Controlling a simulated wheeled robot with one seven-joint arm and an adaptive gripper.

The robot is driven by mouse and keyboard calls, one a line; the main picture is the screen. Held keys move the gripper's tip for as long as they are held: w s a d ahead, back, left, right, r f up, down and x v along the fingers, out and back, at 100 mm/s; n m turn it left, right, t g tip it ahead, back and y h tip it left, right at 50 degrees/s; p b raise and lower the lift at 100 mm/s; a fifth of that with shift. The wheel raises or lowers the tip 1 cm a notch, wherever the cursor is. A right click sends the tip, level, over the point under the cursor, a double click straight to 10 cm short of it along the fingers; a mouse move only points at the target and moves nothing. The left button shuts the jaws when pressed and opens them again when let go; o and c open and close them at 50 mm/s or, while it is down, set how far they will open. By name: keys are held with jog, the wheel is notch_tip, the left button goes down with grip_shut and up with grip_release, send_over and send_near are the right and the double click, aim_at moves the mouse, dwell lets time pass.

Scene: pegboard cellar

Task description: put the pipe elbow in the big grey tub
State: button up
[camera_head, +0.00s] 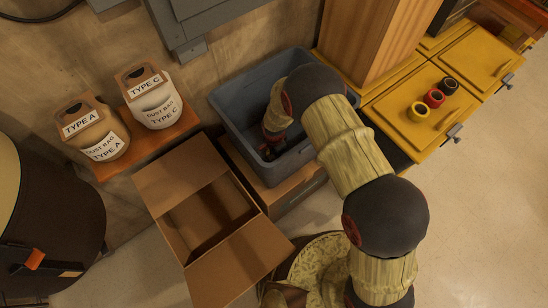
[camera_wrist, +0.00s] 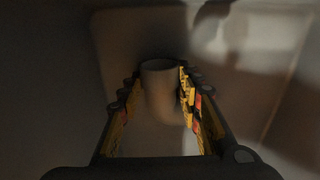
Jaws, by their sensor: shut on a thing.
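The big grey tub (camera_head: 234,117) stands on a box near the wall, in the middle of the head view. My gripper (camera_head: 268,152) reaches down inside the tub, and my arm covers its right side. In the wrist view, my gripper (camera_wrist: 160,85) is shut on the pipe elbow (camera_wrist: 162,100), a pale curved tube held between the two fingers. The tub's inside (camera_wrist: 110,45) is dim around it. I cannot tell whether the elbow touches the tub's floor. The elbow is not clear in the head view.
An open cardboard box (camera_head: 200,215) stands in front of the tub. Two dust bags (camera_head: 95,132) (camera_head: 151,98) sit on a shelf at the left. Yellow cabinets (camera_head: 395,105) with several tape rolls (camera_head: 434,98) stand at the right.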

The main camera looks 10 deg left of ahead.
jog(key=o, duration=1.2)
jog(key=shift+f, duration=0.1)
jog(key=shift+c, duration=0.2)
notch_tip(320, 180, up, 12)
jog(key=p, duration=0.3)
jog(key=shift+p, duration=0.4)
